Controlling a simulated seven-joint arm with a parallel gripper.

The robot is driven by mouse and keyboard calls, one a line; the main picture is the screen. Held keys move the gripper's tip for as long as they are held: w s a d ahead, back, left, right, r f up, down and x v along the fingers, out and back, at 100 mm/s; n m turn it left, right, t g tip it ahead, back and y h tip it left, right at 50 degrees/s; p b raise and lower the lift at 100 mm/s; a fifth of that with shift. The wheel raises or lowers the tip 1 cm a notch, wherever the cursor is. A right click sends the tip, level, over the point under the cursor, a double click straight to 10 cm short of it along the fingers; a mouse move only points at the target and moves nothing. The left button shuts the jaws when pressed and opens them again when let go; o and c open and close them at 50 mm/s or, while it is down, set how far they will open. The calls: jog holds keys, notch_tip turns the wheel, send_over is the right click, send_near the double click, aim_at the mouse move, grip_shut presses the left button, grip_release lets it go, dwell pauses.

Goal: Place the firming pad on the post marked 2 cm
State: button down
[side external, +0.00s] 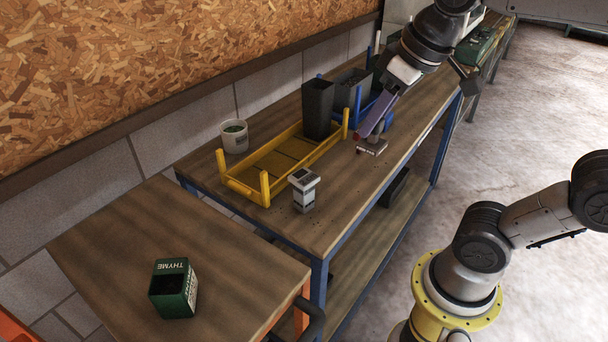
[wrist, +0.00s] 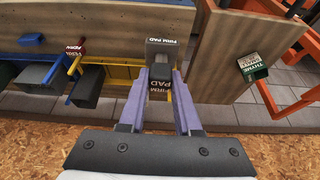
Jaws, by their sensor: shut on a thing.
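The firming pad, a grey block with pale FIRM PAD lettering (wrist: 161,73), sits between my purple fingers in the wrist view.
A yellow crate frame (side external: 232,182) with upright corner posts lies between the pad and the wall. A dark square pot (side external: 318,108) stands at its far end, near a blue crate. A white tub (side external: 234,136) is behind. A green THYME pot (side external: 174,289) stands on the nearer table.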

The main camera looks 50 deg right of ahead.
jog(key=shift+a+r, duration=0.25)
jog(key=w+f, duration=0.3)
jog(key=w, duration=0.1)
jog(key=w+f, duration=0.3)
jog(key=w, duration=0.2)
jog(key=w+f, duration=0.3)
jog(key=w, duration=0.1)
jog(key=shift+w+a+f, duration=0.1)
jog(key=shift+w+f, duration=0.05)
jog(key=shift+f, duration=0.1)
jog(key=shift+w+f, duration=0.2)
jog(key=shift+f, duration=1.5)
jog(key=shift+f, duration=0.1)
jog(key=c, duration=0.6)
grip_release()
